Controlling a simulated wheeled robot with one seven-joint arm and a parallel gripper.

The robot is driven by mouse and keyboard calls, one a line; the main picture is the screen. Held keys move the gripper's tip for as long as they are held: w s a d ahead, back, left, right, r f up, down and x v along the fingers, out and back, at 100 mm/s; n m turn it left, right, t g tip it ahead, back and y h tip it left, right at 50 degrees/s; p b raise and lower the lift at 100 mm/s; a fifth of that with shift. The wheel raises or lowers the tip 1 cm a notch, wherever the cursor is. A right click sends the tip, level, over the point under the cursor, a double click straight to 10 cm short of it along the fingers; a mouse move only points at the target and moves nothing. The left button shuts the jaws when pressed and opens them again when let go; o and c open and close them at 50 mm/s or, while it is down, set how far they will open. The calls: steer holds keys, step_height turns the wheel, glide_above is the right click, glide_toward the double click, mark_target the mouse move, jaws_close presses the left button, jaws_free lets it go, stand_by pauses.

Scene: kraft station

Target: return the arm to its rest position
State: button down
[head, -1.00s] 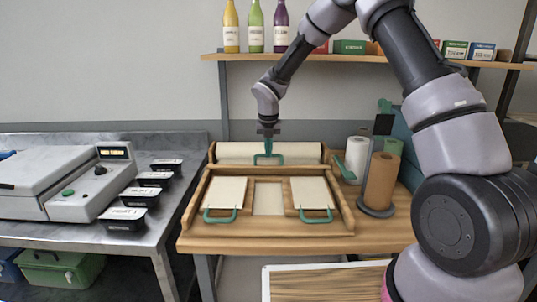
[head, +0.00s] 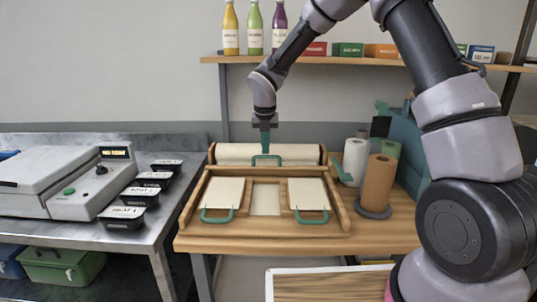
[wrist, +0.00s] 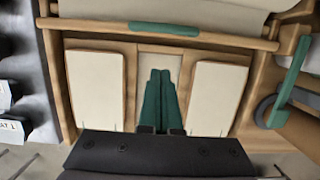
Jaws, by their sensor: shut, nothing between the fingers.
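My arm reaches in from the right in the head view, with my gripper (head: 265,143) pointing straight down above the wooden station (head: 215,246). Its green fingers are shut with nothing between them. The fingertips are near the green handle (head: 267,160) in front of the white roll (head: 232,152); I cannot tell from the head view how far above it they are. In the wrist view the closed fingers (wrist: 160,75) appear over the middle panel, between two pale boards.
Two pale boards (head: 223,193) (head: 308,194) with green handles lie in the station. Paper rolls (head: 380,182) stand at right. A shelf (head: 330,60) with bottles and boxes runs behind the arm. A metal bench (head: 140,233) with a sealing machine and black tubs is at left.

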steer(key=s+d+r+m+t, duration=0.1)
steer(key=s+d+r+m, duration=0.5)
steer(key=d+r+m, duration=0.4)
steer(key=s+d+r+m+t, duration=0.1)
steer(key=s+d+r+m, duration=0.6)
steer(key=r, duration=0.4)
steer(key=s+d+r+m+t+y, duration=0.1)
steer(key=s+d+r+m, duration=0.1)
steer(key=s+m, duration=0.6)
steer(key=s+d+r+m+t+y, duration=0.1)
steer(key=s+d+r+m, duration=0.1)
steer(key=s+d+m, duration=0.3)
steer(key=s+m, duration=0.4)
steer(key=m, duration=0.5)
steer(key=shift+d+m+t, duration=0.25)
steer(key=shift+m+t, duration=0.05)
steer(key=shift+m, duration=0.1)
